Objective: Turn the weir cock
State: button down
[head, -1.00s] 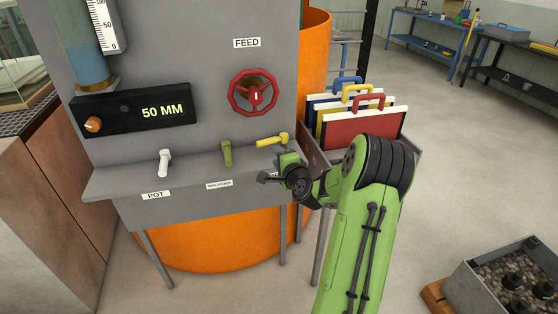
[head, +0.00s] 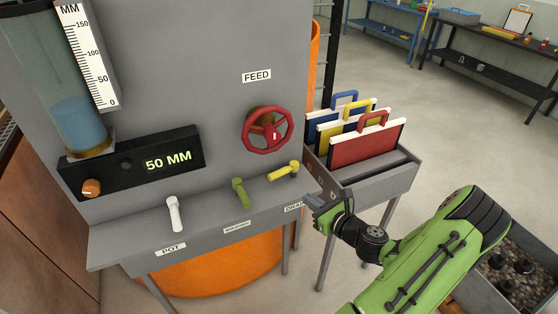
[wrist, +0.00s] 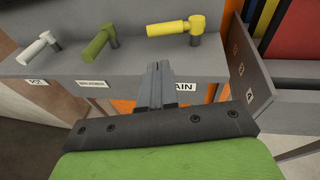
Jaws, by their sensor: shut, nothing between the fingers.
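Three cock handles stand in a row on the grey ledge (head: 140,238): a white one (head: 174,214) above a POT label, a green one (head: 240,193) above a label too small to read, and a yellow one (head: 284,171) above a DRAIN label. No label clearly reads weir. The white and green handles point towards the ledge's front; the yellow one lies sideways, pointing left. They also show in the wrist view: white (wrist: 35,47), green (wrist: 97,46), yellow (wrist: 175,29). My gripper (head: 310,203) is shut and empty, right of the ledge's end in the head view. Its fingers (wrist: 152,83) are apart from the yellow handle.
A red handwheel (head: 267,130) marked FEED is on the grey panel above. A rack (head: 375,183) of coloured, handled plates stands close beside my gripper on the right.

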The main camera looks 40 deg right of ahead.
send_near(276, 176)
jog(key=shift+m, duration=0.3)
jog(key=x, duration=0.4)
jog(key=d+x, duration=0.1)
jog(key=x, duration=0.1)
jog(key=shift+w+f+b, duration=0.3)
jog(key=shift+f+b, duration=0.1)
jog(key=shift+r, duration=0.1)
jog(key=shift+w+a+r+p, duration=0.15)
jog(key=shift+w+a+p, duration=0.1)
jog(key=shift+w+p, duration=0.55)
jog(key=shift+p, duration=0.35)
jog(key=shift+s+a, duration=0.1)
